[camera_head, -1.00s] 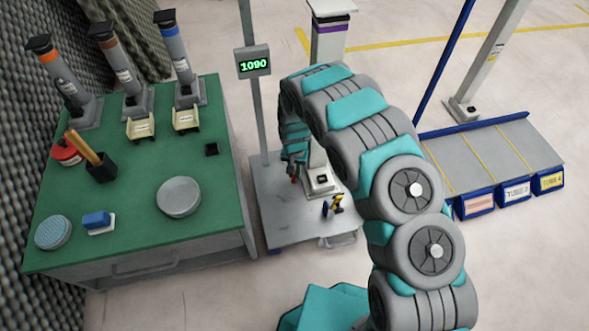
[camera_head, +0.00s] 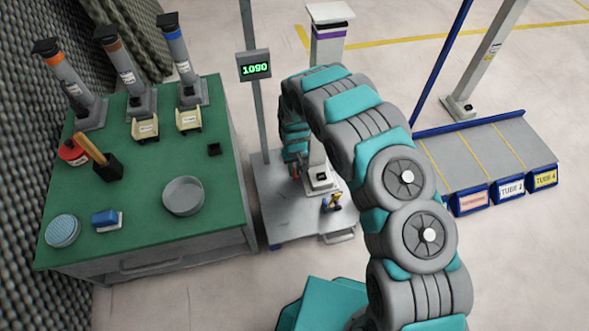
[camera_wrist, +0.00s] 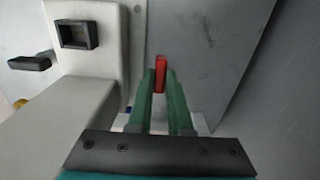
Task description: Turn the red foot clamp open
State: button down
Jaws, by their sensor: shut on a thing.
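The red foot clamp (camera_wrist: 160,72) shows in the wrist view as a narrow red lever between the tips of my gripper (camera_wrist: 160,82). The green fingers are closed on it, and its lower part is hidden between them. In the head view my gripper (camera_head: 296,172) reaches down beside the foot of the white column (camera_head: 320,178) on the grey platform (camera_head: 285,222). The clamp is too small and covered there to make out its angle.
A black square socket (camera_wrist: 77,35) and a dark knob (camera_wrist: 30,63) sit left of my fingers. A post with a display (camera_head: 254,66) rises behind. The green bench (camera_head: 140,190) is at the left, a tube rack (camera_head: 490,160) at the right.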

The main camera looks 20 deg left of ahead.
aim_at(295, 172)
jog(key=c, duration=0.8)
grip_release()
jog(key=shift+c, duration=0.2)
jog(key=shift+r, duration=0.1)
notch_tip(295, 172, up, 8)
jog(key=shift+f, duration=0.2)
